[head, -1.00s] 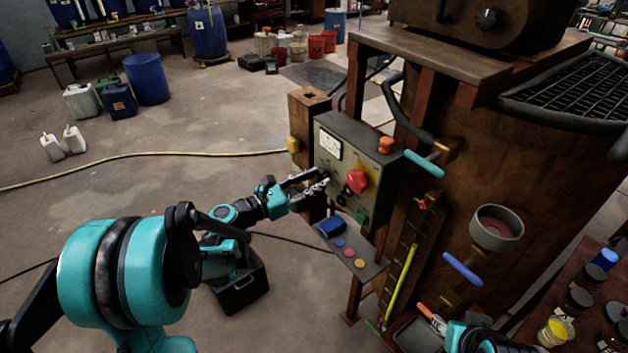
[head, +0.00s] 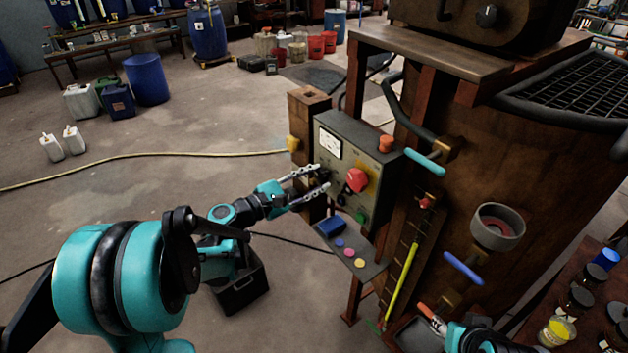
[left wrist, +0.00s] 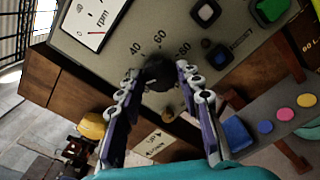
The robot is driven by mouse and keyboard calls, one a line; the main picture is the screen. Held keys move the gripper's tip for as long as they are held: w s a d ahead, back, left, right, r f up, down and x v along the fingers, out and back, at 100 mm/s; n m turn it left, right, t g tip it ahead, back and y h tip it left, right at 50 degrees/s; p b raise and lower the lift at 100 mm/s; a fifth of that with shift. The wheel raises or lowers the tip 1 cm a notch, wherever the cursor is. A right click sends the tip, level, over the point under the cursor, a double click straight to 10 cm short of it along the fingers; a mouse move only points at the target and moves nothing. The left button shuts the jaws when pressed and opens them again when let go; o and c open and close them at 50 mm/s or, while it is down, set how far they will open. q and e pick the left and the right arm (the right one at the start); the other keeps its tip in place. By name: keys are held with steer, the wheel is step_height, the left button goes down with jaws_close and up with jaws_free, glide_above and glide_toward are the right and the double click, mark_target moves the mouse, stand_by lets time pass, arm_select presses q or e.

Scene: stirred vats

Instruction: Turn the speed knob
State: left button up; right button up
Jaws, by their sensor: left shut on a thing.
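The speed knob (left wrist: 160,75) is black and round, on the grey control panel (head: 335,125). In the left wrist view it sits below a dial scale marked 40, 60 and 80, under the white rpm meter (left wrist: 92,18). My left gripper (head: 322,182) is at the panel, left of the red knob (head: 356,180). Its fingers (left wrist: 155,90) lie on either side of the speed knob and are shut on it.
An orange button (head: 386,144) sits on top of the panel box. A small shelf (head: 372,268) below carries a blue block (head: 331,227) and coloured discs. A teal-handled lever (head: 425,163) sticks out at right. The floor left of the panel is mostly open.

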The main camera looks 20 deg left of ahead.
arm_select(q)
steer(key=m, duration=1.1)
steer(key=shift+f+m, duration=0.1)
steer(key=shift+m, duration=0.3)
stand_by(0.3)
steer(key=o, duration=1.1)
steer(key=shift+o, duration=0.2)
steer(key=shift+s, duration=0.1)
steer(key=v, duration=1.1)
steer(key=shift+s+a, duration=0.3)
